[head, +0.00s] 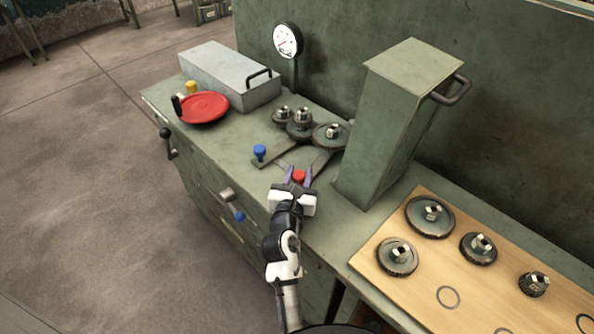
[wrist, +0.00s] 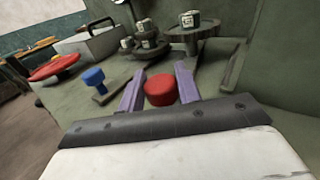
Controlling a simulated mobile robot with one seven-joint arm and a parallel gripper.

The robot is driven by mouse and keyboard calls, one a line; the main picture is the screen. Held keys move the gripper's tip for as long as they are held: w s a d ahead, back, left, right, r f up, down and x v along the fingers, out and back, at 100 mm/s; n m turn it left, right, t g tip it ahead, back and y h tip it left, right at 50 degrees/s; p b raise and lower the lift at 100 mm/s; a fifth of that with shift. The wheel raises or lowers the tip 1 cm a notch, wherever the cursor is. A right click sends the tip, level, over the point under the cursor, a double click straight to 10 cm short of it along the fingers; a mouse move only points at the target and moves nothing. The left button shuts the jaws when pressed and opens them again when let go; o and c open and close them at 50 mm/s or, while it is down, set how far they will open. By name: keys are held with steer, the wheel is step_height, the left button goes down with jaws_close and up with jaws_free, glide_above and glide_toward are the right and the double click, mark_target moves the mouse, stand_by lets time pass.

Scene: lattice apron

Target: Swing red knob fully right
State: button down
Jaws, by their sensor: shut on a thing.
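The red knob (head: 299,176) is a short round cap on the green bench top, toward the front edge. My gripper (head: 299,174) reaches over the bench with its purple fingers on either side of the knob, shut on it. In the wrist view the red knob (wrist: 160,90) sits between the two purple fingers of my gripper (wrist: 160,88). The knob's lower part and the lever under it are mostly hidden by the gripper. A blue knob (head: 259,151) stands on a flat metal lever to the left; it also shows in the wrist view (wrist: 94,78).
Gear wheels (head: 300,128) stand just behind the knobs. A tall green box (head: 390,130) with a handle stands close on the right. A wooden board (head: 450,270) with several gears lies at the right.

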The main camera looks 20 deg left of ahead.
steer(key=shift+d, duration=0.35)
steer(key=c, duration=1)
jaws_free()
steer(key=shift+a, duration=0.1)
steer(key=shift+c, duration=0.2)
steer(key=shift+s, duration=0.1)
